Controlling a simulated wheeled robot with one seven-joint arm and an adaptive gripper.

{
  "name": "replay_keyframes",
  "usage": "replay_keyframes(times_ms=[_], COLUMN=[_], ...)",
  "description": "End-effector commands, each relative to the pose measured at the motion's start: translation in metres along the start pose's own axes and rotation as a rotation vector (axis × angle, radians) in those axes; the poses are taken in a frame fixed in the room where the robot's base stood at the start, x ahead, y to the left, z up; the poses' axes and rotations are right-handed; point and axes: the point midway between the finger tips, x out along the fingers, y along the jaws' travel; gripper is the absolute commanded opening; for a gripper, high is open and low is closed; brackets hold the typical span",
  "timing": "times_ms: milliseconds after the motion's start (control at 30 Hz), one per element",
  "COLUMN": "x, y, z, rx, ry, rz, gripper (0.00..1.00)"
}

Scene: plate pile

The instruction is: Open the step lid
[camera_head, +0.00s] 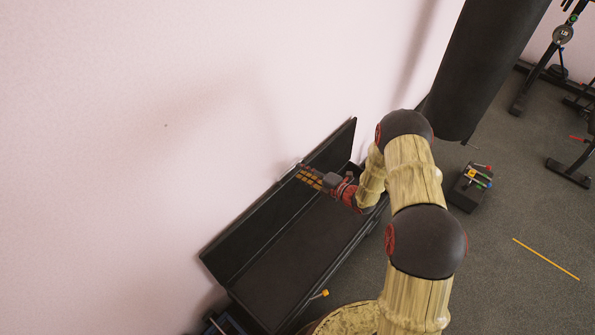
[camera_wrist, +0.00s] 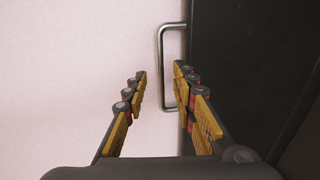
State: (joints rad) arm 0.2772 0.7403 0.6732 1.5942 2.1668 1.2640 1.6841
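The step is a long black box (camera_head: 305,252), and its black lid (camera_head: 228,243) stands raised along the far side, close to the wall. In the wrist view the lid is the dark panel (camera_wrist: 235,70) at right. A metal bar handle (camera_wrist: 161,60) sticks out from its edge. My gripper (camera_head: 308,178) is at the lid's upper edge; in the wrist view its yellow-padded fingers (camera_wrist: 160,76) are apart.
A pale pink wall (camera_head: 130,130) rises right behind the lid. A punching bag (camera_head: 480,70) hangs at upper right, above a small dark box (camera_head: 467,192) with colourful pieces. A round woven item (camera_head: 345,320) is at bottom centre. The grey floor at right has open room.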

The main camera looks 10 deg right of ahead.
Motion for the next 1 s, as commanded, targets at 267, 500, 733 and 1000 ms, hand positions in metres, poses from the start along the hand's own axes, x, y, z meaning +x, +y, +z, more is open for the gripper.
replay_keyframes(times_ms=[267, 500, 733, 1000], x=[0.03, 0.032, 0.032, 0.032], y=[-0.002, -0.001, -0.001, -0.001], z=[-0.001, 0.0, 0.0, 0.0], rx=[0.0, 0.0, 0.0, 0.0], ry=[0.002, 0.0, 0.0, 0.001], rz=[-0.002, -0.002, -0.002, -0.003], gripper=[0.27, 0.27, 0.19, 0.03])
